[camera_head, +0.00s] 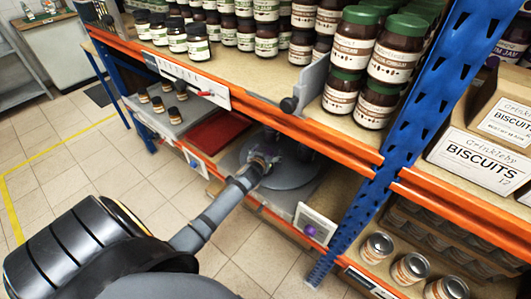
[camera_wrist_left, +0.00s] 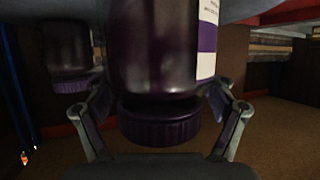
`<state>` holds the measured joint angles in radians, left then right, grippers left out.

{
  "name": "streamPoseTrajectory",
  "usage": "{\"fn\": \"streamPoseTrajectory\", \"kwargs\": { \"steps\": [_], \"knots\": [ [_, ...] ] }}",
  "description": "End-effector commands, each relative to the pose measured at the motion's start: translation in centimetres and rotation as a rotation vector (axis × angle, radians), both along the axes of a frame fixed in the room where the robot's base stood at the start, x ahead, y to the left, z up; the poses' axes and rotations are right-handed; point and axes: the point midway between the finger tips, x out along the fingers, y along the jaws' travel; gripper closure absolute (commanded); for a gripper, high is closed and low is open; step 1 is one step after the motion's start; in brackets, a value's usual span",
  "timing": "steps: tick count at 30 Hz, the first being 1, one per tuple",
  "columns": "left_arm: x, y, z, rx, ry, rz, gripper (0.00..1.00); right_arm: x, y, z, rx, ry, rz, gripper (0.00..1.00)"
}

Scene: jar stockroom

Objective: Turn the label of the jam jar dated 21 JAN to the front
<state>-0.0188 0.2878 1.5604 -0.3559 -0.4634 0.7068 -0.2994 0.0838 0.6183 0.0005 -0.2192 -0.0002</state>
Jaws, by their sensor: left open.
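My left gripper (camera_head: 263,163) reaches into the lower shelf bay over a round grey turntable (camera_head: 297,177). In the left wrist view, the picture is upside down. There a dark jam jar (camera_wrist_left: 150,55) with a purple lid (camera_wrist_left: 160,127) is between the two fingers of the open gripper (camera_wrist_left: 150,103). A white and purple label (camera_wrist_left: 208,40) shows only at the jar's right edge, and no date is readable. A second dark jar (camera_wrist_left: 70,45) stands beyond it on the left. My right gripper is not in view.
An orange shelf beam (camera_head: 345,148) runs just above my left gripper, and a blue upright (camera_head: 385,175) stands to its right. A red tray (camera_head: 218,132) and a grey tray with small jars (camera_head: 170,118) lie to the left. Green-lidded jars (camera_head: 352,45) stand above.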

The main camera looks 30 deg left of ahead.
Motion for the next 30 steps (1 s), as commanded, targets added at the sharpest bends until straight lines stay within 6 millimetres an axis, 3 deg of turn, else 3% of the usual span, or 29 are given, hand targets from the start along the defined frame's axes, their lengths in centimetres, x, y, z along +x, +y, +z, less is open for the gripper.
{"fn": "streamPoseTrajectory", "kwargs": {
  "steps": [9, 15, 27, 30],
  "knots": [
    [-6.4, -2.0, 2.7, 0.002, 0.0, -0.003, 0.17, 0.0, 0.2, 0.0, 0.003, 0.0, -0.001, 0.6],
    [-9.3, -2.9, 4.1, 0.002, -0.002, -0.003, 0.17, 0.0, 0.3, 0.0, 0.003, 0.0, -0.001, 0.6],
    [-10.0, -3.1, 4.5, 0.001, -0.004, -0.001, 0.15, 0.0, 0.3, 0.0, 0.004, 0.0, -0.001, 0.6],
    [-10.0, -2.9, 4.0, 0.007, -0.011, 0.001, 0.15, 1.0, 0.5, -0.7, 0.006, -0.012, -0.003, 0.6]
  ]
}}
